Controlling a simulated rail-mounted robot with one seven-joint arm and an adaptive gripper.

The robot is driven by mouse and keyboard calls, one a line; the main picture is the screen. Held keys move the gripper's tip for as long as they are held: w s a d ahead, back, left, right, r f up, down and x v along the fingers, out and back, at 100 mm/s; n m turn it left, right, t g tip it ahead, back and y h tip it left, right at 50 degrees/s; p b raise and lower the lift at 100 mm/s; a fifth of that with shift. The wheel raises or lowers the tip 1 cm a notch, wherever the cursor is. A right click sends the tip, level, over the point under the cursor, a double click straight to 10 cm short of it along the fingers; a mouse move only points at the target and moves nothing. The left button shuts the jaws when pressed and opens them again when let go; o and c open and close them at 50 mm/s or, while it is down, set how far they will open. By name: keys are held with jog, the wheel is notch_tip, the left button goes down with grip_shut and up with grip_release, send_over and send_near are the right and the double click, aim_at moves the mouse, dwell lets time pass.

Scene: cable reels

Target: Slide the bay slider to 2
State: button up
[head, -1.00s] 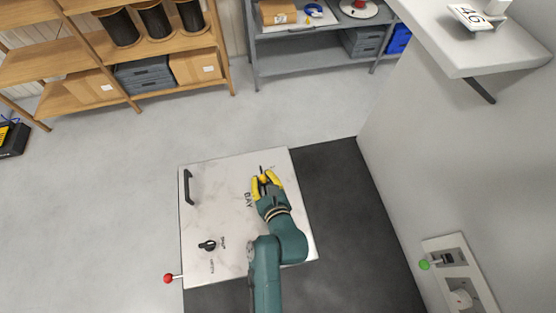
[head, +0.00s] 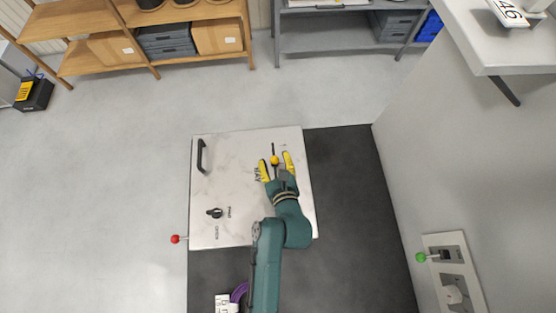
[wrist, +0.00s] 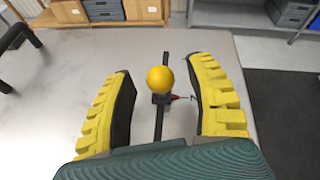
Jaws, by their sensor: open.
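The bay slider has a yellow ball knob (wrist: 160,79) on a small dark carriage in a dark slot (wrist: 159,125). A red pointer sits at the carriage's right side, beside a mark that I cannot read with certainty. In the head view the knob (head: 275,160) is on the white marbled panel (head: 240,175), near the BAY lettering. My gripper (wrist: 162,95) has yellow fingers open on either side of the knob, with gaps on both sides. It also shows in the head view (head: 275,166) around the knob.
The panel also carries a black handle (head: 202,156), a black rotary knob (head: 214,213) and a red-ball lever (head: 176,239) at its left edge. A green-ball lever (head: 421,257) is on the right wall. Shelves stand at the back.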

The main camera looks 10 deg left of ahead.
jog(key=v, duration=1.1)
jog(key=shift+s+r, duration=0.1)
jog(key=shift+s, duration=0.1)
